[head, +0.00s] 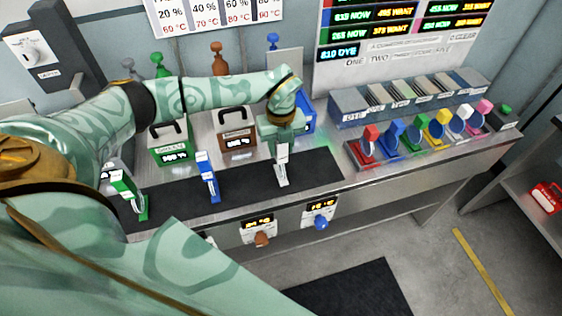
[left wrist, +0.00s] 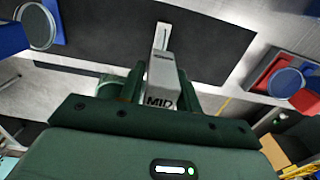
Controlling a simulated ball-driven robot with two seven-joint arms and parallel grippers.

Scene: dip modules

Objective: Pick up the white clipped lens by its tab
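Two white pieces show. One is a slim white upright piece (head: 282,165) on the dark mat, also seen in the left wrist view (left wrist: 160,72) with "MID" on its near block. The other is a white clipped lens (head: 461,118) in the coloured row at the right; its tab is too small to make out. My left gripper (head: 284,146) is above the mat piece. In the left wrist view its fingers (left wrist: 160,84) stand apart on either side of this piece; I cannot tell whether they touch it. My right gripper is not in view.
A blue piece (head: 207,177) and a green piece (head: 130,195) stand on the mat (head: 240,182) to the left. Green (head: 170,152) and brown (head: 237,138) handled boxes stand behind. Red, blue, green, yellow and pink clipped lenses flank the white one. The mat's right end is clear.

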